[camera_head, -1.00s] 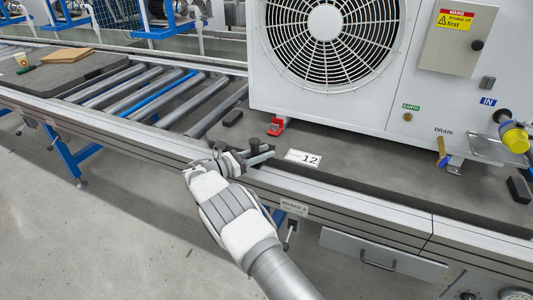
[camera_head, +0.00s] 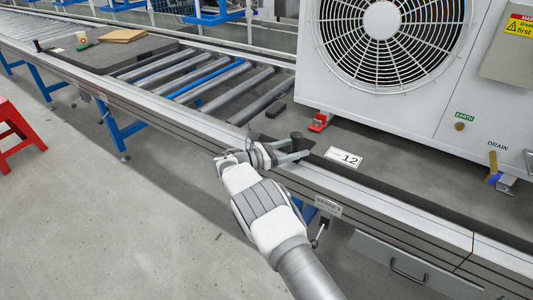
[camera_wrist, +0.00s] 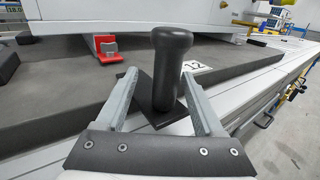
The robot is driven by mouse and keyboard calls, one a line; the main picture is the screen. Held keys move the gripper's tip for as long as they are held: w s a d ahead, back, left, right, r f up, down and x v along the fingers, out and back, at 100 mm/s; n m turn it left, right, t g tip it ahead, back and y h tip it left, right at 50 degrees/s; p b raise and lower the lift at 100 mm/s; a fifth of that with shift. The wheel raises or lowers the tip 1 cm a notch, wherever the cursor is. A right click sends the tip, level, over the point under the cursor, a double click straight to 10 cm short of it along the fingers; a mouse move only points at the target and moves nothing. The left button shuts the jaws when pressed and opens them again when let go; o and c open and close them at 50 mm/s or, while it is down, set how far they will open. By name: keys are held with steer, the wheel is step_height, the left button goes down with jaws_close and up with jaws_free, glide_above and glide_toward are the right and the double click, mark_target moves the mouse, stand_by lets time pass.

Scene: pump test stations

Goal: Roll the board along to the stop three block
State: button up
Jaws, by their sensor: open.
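The dark grey board (camera_head: 392,168) lies on the conveyor under a big white fan unit (camera_head: 440,110). It bears a white plate marked 12 (camera_head: 343,157) and an upright black post handle (camera_head: 297,141) near its front left corner. My gripper (camera_head: 296,156) is open at this handle. In the wrist view the handle (camera_wrist: 170,65) stands between the two open fingers of my gripper (camera_wrist: 160,80), with a gap visible at the left finger; contact on the right is unclear. I cannot make out which block is stop three.
Bare rollers (camera_head: 185,70), one blue, run left of the board. A second dark board (camera_head: 110,55) with a cup and a tan panel lies further left. A brake tag (camera_head: 328,206) with a lever hangs below the front rail. A red stool (camera_head: 15,130) stands on open floor.

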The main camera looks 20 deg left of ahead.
steer(key=v, duration=1.5)
steer(key=shift+s+a, duration=0.15)
steer(key=shift+a, duration=0.1)
